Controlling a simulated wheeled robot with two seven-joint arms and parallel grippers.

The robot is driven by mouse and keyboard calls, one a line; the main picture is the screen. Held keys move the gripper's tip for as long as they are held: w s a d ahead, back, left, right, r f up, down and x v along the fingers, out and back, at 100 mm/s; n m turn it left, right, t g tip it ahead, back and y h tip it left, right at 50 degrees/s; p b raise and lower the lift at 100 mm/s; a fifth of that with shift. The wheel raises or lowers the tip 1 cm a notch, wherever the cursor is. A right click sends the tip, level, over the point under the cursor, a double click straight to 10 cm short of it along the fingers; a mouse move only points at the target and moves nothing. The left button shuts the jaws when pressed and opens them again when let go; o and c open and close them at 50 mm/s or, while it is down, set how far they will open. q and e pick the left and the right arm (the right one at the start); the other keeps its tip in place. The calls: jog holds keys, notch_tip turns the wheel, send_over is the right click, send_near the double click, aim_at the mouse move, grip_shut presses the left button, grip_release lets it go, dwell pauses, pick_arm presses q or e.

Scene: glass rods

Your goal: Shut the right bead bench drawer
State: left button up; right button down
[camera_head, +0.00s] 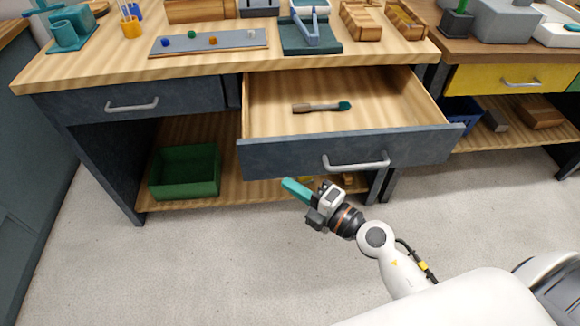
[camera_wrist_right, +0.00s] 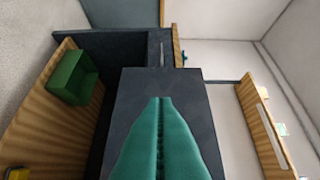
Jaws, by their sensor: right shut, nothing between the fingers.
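The right bead bench drawer (camera_head: 300,152) is pulled well out, with a dark front, a grey bar handle (camera_head: 356,162) and a pale wooden inside. A tool with a wooden handle and teal end (camera_head: 322,107) lies in it. My right gripper (camera_head: 287,182) has its teal fingers shut together, empty, in front of the drawer front and left of the handle, near its lower edge. In the right wrist view the closed fingertips (camera_wrist_right: 160,100) overlap the dark drawer front (camera_wrist_right: 135,88); whether they touch it I cannot tell. My left gripper is not in view.
The left drawer (camera_head: 150,100) is shut. A green bin (camera_head: 184,170) stands on the lower shelf. The bench top holds a grey tray with beads (camera_head: 210,41), a dark teal stand (camera_head: 310,35) and wooden boxes. A bench with a yellow drawer (camera_head: 500,79) stands right. Floor in front is clear.

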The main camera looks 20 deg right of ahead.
aim_at(276, 163)
jog(key=w, duration=0.3)
jog(key=shift+w+d+b, duration=0.25)
jog(key=shift+w+b, duration=0.1)
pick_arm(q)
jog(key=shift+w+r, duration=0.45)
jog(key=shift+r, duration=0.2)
pick_arm(e)
jog(key=shift+w+d, duration=0.1)
jog(key=shift+w, duration=0.25)
jog(key=shift+w, duration=0.1)
